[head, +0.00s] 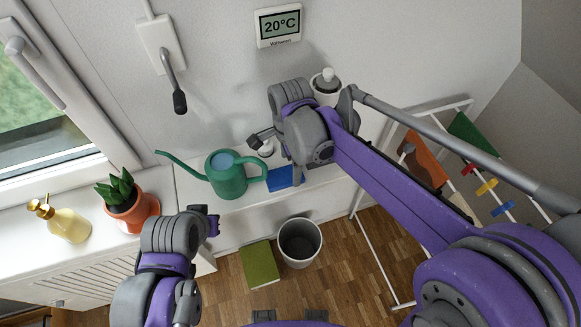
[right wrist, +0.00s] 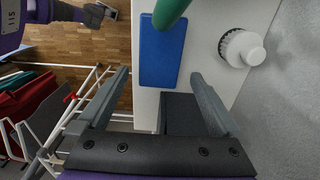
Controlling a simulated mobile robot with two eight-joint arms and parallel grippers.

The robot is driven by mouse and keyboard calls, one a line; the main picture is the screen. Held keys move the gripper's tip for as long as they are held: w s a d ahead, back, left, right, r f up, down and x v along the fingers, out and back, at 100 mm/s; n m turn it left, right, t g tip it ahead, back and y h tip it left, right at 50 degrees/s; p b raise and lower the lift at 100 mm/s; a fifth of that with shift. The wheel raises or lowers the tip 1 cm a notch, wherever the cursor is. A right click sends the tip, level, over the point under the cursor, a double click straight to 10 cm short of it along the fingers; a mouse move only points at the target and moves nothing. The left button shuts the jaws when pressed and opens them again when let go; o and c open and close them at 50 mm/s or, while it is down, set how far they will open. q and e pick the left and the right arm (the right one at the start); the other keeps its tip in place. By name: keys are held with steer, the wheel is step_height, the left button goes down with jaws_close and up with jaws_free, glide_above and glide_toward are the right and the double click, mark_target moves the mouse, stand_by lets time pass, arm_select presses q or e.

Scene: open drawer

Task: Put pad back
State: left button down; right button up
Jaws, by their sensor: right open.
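A flat blue pad (head: 280,179) lies on the white ledge, just right of the green watering can (head: 228,176). In the right wrist view the blue pad (right wrist: 162,52) shows ahead of the jaws, with the can's green handle (right wrist: 170,9) overlapping its upper end. My right gripper (head: 279,157) is open above the ledge, over the pad's area; its two fingers (right wrist: 155,98) are apart, with no pad between them. My left gripper (head: 208,221) is at the lower left, in front of the ledge; its jaws do not show clearly.
A potted plant (head: 124,200) and a soap dispenser (head: 62,221) stand on the left sill. A waste bin (head: 299,243) and a green flat item (head: 260,264) are on the floor. A drying rack (head: 402,300) is at right.

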mark_target(290, 173)
step_height(290, 173, up, 9)
steer(key=s+d+f+n+t, duration=0.3)
steer(key=s+d+f+n, duration=0.1)
steer(key=s+d+n, duration=0.2)
steer(key=s+d+f+n+t, duration=0.3)
steer(key=s+d+f+n, duration=0.2)
steer(key=d, duration=0.6)
steer(key=s+n, duration=0.2)
steer(key=n, duration=0.1)
steer(key=shift+s+f, duration=0.2)
steer(key=shift+f, duration=0.1)
